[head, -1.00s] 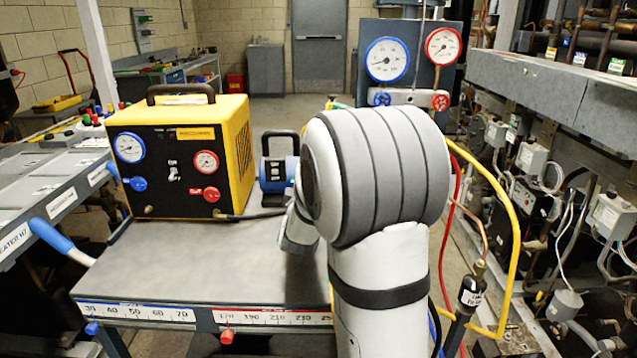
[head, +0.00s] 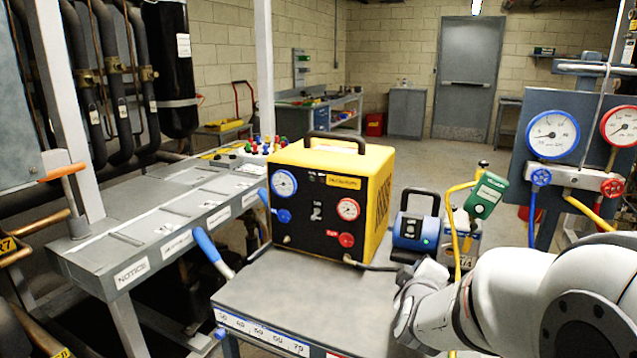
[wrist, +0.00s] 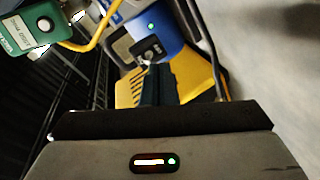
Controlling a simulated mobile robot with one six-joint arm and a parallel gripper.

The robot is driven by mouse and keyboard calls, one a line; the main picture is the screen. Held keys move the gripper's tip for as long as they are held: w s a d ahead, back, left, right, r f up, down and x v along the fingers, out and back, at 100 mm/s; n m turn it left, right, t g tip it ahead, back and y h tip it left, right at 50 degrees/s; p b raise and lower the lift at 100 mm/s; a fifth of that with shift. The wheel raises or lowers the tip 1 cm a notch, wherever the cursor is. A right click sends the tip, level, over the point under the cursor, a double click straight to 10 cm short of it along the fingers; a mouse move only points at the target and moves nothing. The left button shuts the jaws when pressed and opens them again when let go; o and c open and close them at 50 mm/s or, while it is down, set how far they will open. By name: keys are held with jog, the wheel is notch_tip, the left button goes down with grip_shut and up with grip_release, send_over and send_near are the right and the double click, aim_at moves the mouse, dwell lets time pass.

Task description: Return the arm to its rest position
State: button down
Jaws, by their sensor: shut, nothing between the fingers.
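My arm (head: 500,295) reaches in from the right edge of the head view, white with grey joints. Its far end lies low over the right side of the cart top (head: 285,290), and my fingers cannot be made out there. In the wrist view my gripper (wrist: 160,80) shows as dark fingers together, shut and empty, beyond the dark gripper body. A blue device (wrist: 150,45) and a yellow ribbed thing (wrist: 200,75) lie beyond the fingers. I cannot tell whether anything touches them.
A yellow and black machine with gauges (head: 325,200) stands on the cart, left of the arm. A blue unit (head: 408,233) and a green-tagged valve with yellow hose (head: 486,195) are behind the arm. A gauge manifold (head: 575,150) stands right. Open floor lies toward the door.

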jog(key=s+a+r+m+g+y+p, duration=0.1)
jog(key=s+a+r+m+g+p, duration=0.1)
jog(key=s, duration=0.5)
jog(key=s+a+r+m+g+y+p, duration=0.2)
jog(key=s+a+r+m+g+p, duration=0.1)
jog(key=s+g+p, duration=0.3)
jog(key=s+a+r+m+g+y+p, duration=0.1)
jog(key=s+a+r+m+g+p, duration=0.2)
jog(key=s, duration=0.7)
jog(key=shift+r+m+g+y+p, duration=0.4)
jog(key=shift+m+g+p, duration=0.1)
jog(key=shift+p, duration=0.2)
jog(key=shift+s, duration=0.1)
dwell(3.1)
